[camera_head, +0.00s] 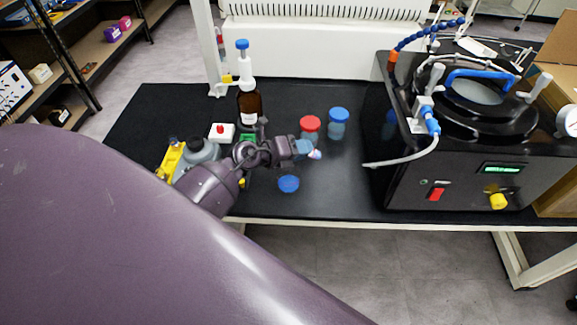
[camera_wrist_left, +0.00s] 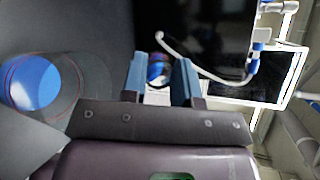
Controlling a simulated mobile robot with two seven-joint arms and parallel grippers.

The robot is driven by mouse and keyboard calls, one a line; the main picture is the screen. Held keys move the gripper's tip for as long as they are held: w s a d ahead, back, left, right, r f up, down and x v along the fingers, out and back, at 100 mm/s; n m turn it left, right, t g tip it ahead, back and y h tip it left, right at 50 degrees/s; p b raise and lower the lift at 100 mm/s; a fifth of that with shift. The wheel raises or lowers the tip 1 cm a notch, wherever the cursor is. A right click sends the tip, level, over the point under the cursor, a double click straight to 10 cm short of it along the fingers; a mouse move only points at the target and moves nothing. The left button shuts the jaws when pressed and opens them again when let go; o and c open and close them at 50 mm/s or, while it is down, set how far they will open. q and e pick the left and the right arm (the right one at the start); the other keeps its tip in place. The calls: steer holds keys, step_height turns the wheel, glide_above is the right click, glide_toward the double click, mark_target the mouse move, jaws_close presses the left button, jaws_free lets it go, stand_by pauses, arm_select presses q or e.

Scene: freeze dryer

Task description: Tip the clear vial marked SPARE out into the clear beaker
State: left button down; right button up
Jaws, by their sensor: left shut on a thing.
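My left gripper (camera_head: 305,149) is shut on a small vial (camera_head: 315,155), held above the bench and tilted over to the right. In the left wrist view the vial (camera_wrist_left: 158,72) sits between the two blue-grey fingers (camera_wrist_left: 160,82), with a dark blue part and a pale part; no SPARE marking can be read. A round clear vessel with blue inside, seemingly the clear beaker (camera_wrist_left: 62,88), is at the left of the wrist view, apart from the fingers. In the head view a blue disc (camera_head: 289,183), probably the same vessel, lies below and left of the gripper. My right gripper is out of view.
A red-lidded jar (camera_head: 310,126) and a blue-lidded jar (camera_head: 338,123) stand just behind the gripper. A brown dispenser bottle (camera_head: 250,106) is behind left. The freeze dryer (camera_head: 455,165) fills the right, its white hose (camera_head: 405,160) reaching left.

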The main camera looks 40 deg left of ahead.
arm_select(q)
steer(key=shift+b, duration=0.4)
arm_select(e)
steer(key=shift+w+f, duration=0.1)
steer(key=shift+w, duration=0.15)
arm_select(q)
steer(key=shift+r, duration=0.1)
steer(key=shift+r+t+h+b, duration=0.3)
steer(key=shift+r+t+b, duration=0.15)
steer(key=shift+b, duration=1)
steer(key=shift+s+a, duration=0.1)
steer(key=shift+a, duration=0.1)
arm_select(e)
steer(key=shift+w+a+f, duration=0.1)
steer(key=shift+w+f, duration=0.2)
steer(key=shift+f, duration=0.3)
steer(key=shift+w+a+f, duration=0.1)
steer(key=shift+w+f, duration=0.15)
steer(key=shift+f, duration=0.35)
arm_select(q)
steer(key=shift+n+h+b, duration=0.3)
steer(key=shift+b, duration=0.05)
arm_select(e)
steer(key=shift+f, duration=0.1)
